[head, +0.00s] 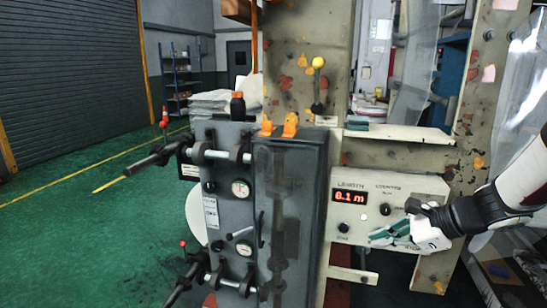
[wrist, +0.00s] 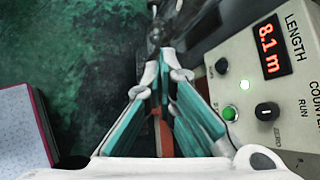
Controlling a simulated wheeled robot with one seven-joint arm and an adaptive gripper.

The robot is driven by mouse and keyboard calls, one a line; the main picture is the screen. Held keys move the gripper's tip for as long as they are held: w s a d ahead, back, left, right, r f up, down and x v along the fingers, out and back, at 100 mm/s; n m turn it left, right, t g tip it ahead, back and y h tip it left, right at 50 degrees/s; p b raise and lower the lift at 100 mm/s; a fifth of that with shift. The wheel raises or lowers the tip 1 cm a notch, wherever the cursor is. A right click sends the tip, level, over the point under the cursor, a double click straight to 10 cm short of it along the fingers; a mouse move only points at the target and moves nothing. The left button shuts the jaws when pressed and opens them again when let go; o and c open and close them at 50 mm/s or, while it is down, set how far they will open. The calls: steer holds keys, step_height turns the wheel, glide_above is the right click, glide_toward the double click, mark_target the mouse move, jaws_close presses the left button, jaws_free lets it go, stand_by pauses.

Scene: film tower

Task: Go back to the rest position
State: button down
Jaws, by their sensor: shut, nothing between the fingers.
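My gripper (head: 378,236) reaches in from the right in the head view, in front of the lower part of the length counter box (head: 432,186). In the wrist view its green-padded fingers (wrist: 161,80) are drawn together at the tips, with nothing held. The cream counter box (wrist: 212,46) lies to the right of the fingers there. Its red display (wrist: 270,48) reads 8.1 m. A white light, a green button (wrist: 230,112) and dark knobs show on its face. The fingers appear apart from the green button. In the head view my gripper hides the box's lower right part.
A grey machine cabinet (head: 290,200) with dark rollers and gauges stands left of the box. A cream ledge (head: 400,132) and a yellow-knobbed lever (head: 318,80) are above. Green floor (head: 80,230) is open at left. A pale block (wrist: 20,125) lies left in the wrist view.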

steer(key=s+a+r+n+g+h, duration=0.1)
steer(key=s+a+r+n+g, duration=0.1)
steer(key=s+a+r+n, duration=0.45)
steer(key=s+r+n+h+p, duration=0.1)
steer(key=s+r+n+h, duration=0.1)
steer(key=s+n, duration=0.5)
steer(key=s+d+r+n+h, duration=0.1)
steer(key=s+n+h, duration=0.3)
steer(key=s, duration=1.1)
steer(key=r+n, duration=0.1)
steer(key=n, duration=0.2)
steer(key=shift+r+p, duration=0.2)
steer(key=shift+p, duration=0.2)
